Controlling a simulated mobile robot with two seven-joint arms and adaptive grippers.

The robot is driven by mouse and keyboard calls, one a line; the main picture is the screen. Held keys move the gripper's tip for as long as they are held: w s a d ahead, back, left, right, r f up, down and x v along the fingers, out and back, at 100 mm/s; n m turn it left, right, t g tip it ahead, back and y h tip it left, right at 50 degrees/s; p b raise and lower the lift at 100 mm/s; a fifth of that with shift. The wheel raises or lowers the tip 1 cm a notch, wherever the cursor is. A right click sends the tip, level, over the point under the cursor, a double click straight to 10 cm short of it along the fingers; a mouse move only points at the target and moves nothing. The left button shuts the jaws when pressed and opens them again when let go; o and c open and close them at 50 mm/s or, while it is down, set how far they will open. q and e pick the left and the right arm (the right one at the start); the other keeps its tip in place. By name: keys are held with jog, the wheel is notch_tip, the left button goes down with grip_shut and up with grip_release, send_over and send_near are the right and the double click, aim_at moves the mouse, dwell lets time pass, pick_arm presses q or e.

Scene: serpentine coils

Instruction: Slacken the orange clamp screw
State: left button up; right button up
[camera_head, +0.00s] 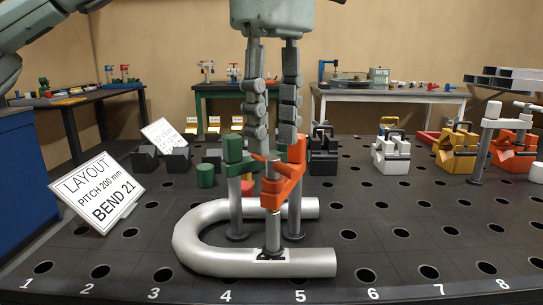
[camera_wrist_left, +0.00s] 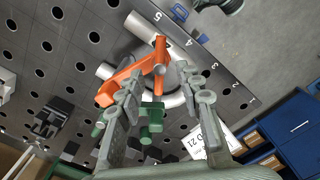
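The orange clamp (camera_head: 283,184) stands on a grey post, its arm reaching over the front leg of a bent grey pipe (camera_head: 195,250). Its screw (camera_head: 272,232) drops onto a pale pad on that leg, with an orange handle (camera_head: 264,158) on top. My left gripper (camera_head: 272,138) points down, fingers apart, just above and behind the handle; I cannot tell whether they touch it. In the left wrist view, the orange clamp (camera_wrist_left: 120,84) shows between and beyond the open fingers (camera_wrist_left: 163,84). My right gripper is not in view.
A green clamp (camera_head: 236,148) stands close on the left, near the fingers. A green cylinder (camera_head: 205,176) and dark blocks (camera_head: 177,160) lie farther left. A layout sign (camera_head: 98,193) stands on the perforated table (camera_head: 400,270). Black, white and yellow blocks sit behind and to the right.

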aim_at(273, 158)
pick_arm(q)
jog(key=shift+f, duration=1.8)
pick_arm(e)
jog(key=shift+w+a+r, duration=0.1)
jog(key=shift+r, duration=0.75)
pick_arm(q)
jog(key=shift+c, duration=0.3)
grip_shut()
